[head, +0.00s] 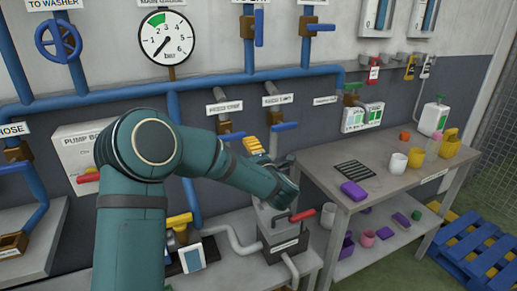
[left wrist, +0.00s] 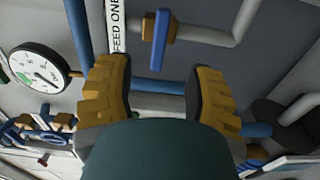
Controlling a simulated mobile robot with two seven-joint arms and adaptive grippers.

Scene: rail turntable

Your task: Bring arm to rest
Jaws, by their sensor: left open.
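My left arm (head: 145,200) is teal and comes in from the lower left of the head view. It is bent at the elbow, and its forearm reaches right over the low bench. My left gripper (head: 254,146) shows only in part, with yellow fingers raised in front of the grey wall. In the left wrist view the gripper (left wrist: 157,90) is open. Its two ribbed yellow fingers stand apart with no object held between them. Behind the gap are a blue pipe and a blue-handled valve (left wrist: 160,40). My right gripper is not in view.
A grey box with a red lever (head: 302,215) stands below the forearm. A pressure gauge (head: 166,37), blue pipes and blue-handled valves (head: 284,126) line the wall. A metal table (head: 330,180) with cups and a purple block stands right. A blue pallet (head: 470,250) lies on the floor.

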